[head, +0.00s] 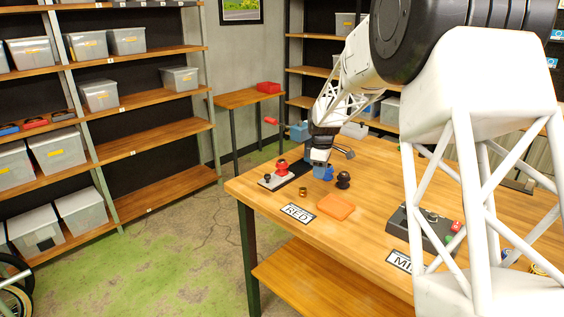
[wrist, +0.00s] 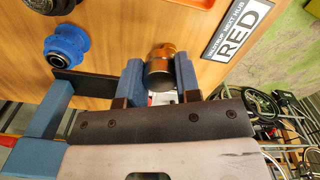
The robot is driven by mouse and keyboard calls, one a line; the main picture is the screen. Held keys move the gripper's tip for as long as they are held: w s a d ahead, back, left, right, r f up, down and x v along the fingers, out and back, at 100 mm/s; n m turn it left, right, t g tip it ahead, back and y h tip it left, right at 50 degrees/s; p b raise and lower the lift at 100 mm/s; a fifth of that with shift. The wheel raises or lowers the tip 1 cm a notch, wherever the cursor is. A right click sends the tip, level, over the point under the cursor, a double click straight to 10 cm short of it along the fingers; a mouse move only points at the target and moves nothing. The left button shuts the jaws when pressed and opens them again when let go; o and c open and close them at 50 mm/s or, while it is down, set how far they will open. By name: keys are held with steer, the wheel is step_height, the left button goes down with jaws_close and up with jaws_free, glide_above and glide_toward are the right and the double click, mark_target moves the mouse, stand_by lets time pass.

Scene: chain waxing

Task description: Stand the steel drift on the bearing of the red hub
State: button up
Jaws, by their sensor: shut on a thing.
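My gripper (head: 320,161) is above the table, right of the red hub and near the blue hub. The drift cannot be made out in the head view.
The blue hub (wrist: 66,45) and a black knob (head: 343,180) stand nearby. A dark control box (head: 420,228) is to the right.

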mark_target(282, 160)
steer(key=shift+w+r, duration=0.15)
steer(key=shift+w, duration=0.25)
steer(key=shift+w, duration=0.1)
steer(key=w+a, duration=0.9)
steer(key=shift+w+a, duration=0.25)
steer(key=shift+a, duration=0.1)
stand_by(0.3)
steer(key=shift+w+a, duration=1.5)
steer(key=shift+f, duration=0.25)
steer(key=shift+f, duration=0.1)
